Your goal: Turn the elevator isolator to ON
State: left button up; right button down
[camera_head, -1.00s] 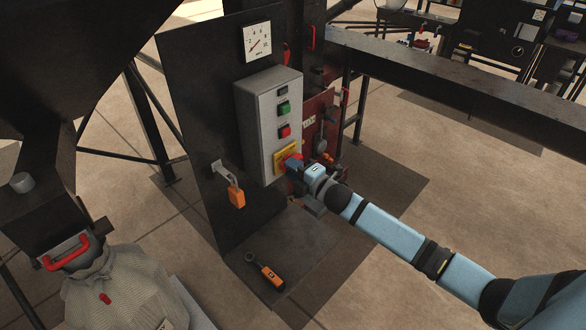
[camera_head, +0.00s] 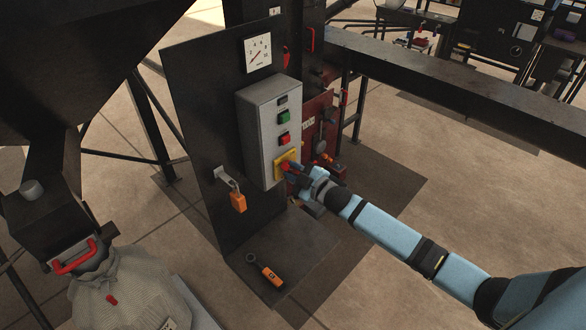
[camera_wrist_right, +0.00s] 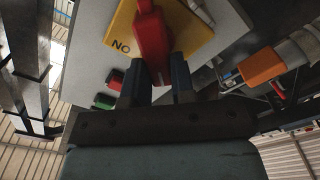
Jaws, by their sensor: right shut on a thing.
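The elevator isolator is a red handle (camera_head: 285,165) on a yellow plate (camera_head: 280,174), low on the front of a grey control box (camera_head: 258,139). In the right wrist view the red handle (camera_wrist_right: 152,38) lies across the yellow plate (camera_wrist_right: 120,32), and letters like "NO" show beside it. My right gripper (camera_head: 294,170) is at the isolator. In the wrist view its two dark fingers (camera_wrist_right: 159,75) are on either side of the handle's near end, shut on it. My left gripper is not in view.
The box carries a green button (camera_head: 284,117) and a red button (camera_head: 283,138). An orange padlock (camera_head: 238,202) hangs left of it. A gauge (camera_head: 258,53) sits above. An orange-handled tool (camera_head: 266,272) lies on the base plate. A full sack (camera_head: 125,285) stands at lower left.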

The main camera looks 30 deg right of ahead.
jog(key=shift+w+d+r+m+p, duration=0.1)
jog(key=shift+d+m+p, duration=0.15)
jog(key=shift+m, duration=1.3)
jog(key=shift+w+d+r+m+p, duration=0.15)
jog(key=shift+m+p, duration=0.2)
jog(key=shift+m, duration=1.25)
jog(key=shift+s+d+m+p, duration=0.1)
jog(key=shift+d+m+p, duration=0.15)
jog(key=shift+m, duration=1.3)
jog(key=c, duration=1)
grip_release()
jog(key=shift+o, duration=0.2)
jog(key=b+v, duration=0.2)
jog(key=v, duration=1.1)
jog(key=shift+s, duration=0.35)
